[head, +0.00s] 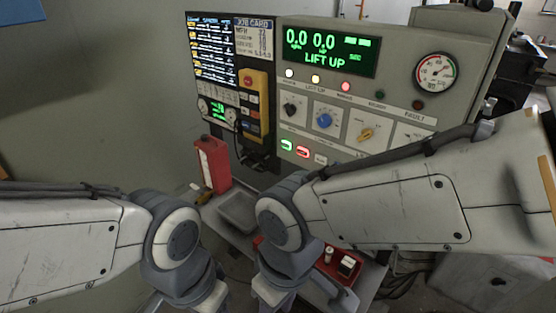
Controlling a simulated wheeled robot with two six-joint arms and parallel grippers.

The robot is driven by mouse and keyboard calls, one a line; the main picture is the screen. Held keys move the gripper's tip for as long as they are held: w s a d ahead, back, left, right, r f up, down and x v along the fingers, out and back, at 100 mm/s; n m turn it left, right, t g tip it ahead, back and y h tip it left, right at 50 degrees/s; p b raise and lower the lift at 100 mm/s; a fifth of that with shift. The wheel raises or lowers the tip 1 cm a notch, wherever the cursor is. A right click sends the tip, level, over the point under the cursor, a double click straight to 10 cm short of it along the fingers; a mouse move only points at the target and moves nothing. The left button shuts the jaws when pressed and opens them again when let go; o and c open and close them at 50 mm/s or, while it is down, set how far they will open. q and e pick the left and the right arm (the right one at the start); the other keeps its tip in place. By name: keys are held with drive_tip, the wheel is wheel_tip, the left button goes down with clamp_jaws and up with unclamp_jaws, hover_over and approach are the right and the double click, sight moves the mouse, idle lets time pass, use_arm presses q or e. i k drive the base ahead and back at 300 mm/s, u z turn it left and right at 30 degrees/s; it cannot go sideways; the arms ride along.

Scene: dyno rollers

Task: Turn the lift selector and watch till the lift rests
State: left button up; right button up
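The control panel (400,100) stands ahead with a row of rotary knobs.
A yellow pendant (255,100) hangs left of the knobs. A round gauge (436,73) is at the upper right. Lit green and red buttons (295,149) sit below the knobs.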

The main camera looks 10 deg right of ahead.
sight(367, 133)
drive_tip(key=z, duration=1.3)
drive_tip(key=k, duration=0.9)
drive_tip(key=u, duration=1.25)
drive_tip(key=i, duration=0.5)
drive_tip(key=u, duration=0.05)
